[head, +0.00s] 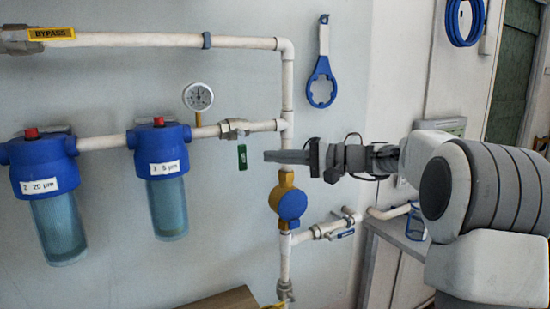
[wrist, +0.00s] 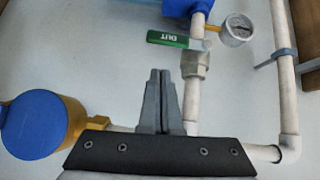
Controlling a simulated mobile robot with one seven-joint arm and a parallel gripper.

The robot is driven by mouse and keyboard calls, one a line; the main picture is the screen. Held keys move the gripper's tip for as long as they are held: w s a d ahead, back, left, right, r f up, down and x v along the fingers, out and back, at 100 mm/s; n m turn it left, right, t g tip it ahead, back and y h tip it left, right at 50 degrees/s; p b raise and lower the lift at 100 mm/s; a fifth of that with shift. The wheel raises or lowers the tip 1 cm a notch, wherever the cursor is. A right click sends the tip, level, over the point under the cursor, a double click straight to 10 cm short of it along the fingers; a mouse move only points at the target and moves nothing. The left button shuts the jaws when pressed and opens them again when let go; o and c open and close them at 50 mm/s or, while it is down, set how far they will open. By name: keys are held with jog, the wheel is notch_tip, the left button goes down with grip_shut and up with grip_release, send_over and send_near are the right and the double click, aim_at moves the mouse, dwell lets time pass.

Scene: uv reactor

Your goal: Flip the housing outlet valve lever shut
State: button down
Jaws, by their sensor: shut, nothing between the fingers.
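The outlet valve (head: 233,128) sits on the horizontal pipe right of the gauge. Its green lever (head: 242,157) hangs straight down, across the pipe line. In the wrist view the green lever (wrist: 175,39), marked OUT, points left from the valve body (wrist: 195,65), square to its pipe. My gripper (head: 267,156) is shut and empty, just right of the lever at about its height in the head view. In the wrist view the closed fingertips (wrist: 159,74) are below the lever in the picture, with a visible gap. I see no contact.
The pressure gauge (head: 198,97) and two blue filter housings (head: 157,137) are left of the valve. A vertical pipe (head: 287,90) and a blue-and-yellow round fitting (head: 290,203) are close to my gripper. A blue wrench (head: 322,80) hangs above. The wall below the lever is clear.

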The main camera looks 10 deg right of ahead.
jog(key=v, duration=1)
jog(key=shift+f, duration=0.2)
jog(key=shift+d, duration=0.1)
